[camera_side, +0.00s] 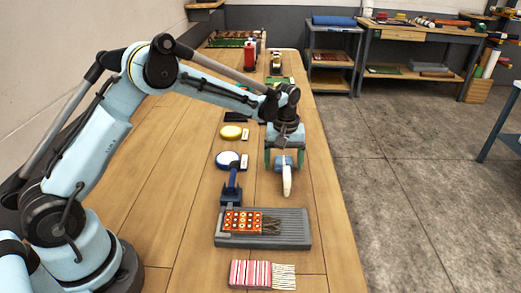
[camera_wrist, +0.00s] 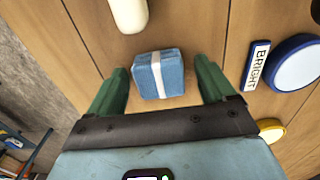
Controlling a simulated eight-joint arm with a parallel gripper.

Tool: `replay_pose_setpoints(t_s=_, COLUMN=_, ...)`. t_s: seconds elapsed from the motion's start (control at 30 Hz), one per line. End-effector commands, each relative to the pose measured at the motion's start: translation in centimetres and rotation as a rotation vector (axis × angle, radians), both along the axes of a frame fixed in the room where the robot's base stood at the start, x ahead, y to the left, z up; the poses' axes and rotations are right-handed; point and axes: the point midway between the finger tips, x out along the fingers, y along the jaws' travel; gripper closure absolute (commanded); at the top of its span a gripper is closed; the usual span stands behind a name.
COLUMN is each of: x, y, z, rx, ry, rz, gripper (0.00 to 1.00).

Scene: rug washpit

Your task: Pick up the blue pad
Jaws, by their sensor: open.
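The blue pad (camera_wrist: 158,77) is a small ribbed blue block with a white band around it. In the wrist view it lies between and slightly beyond the two green fingertips of my gripper (camera_wrist: 161,72), with a visible gap on each side. In the side view my gripper (camera_side: 284,158) points down over the table, fingers apart, and the pad (camera_side: 281,161) shows as a blue patch between them. My gripper is open and holds nothing. The exact height of the fingertips over the table is hard to tell.
A white rounded bar (camera_wrist: 128,14) lies close to the pad. A blue-rimmed disc (camera_wrist: 297,62) with a BRIGHT label and a yellow disc (camera_side: 231,132) are to the side. A blue-handled tool (camera_side: 231,184), a grey tray (camera_side: 292,225) with a patterned swatch and a striped swatch (camera_side: 250,273) lie nearer.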

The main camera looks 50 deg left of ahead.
Motion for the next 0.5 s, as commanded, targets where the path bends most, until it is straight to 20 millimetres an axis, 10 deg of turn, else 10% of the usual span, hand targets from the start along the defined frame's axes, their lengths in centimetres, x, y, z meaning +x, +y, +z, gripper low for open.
replay_pose_setpoints(t_s=0.4, x=0.0, y=0.0, z=0.05, rx=0.0, ry=0.0, rz=0.0, gripper=0.72)
replay_pose_setpoints(t_s=0.5, x=0.0, y=0.0, z=0.05, rx=0.0, ry=0.0, rz=0.0, gripper=0.72)
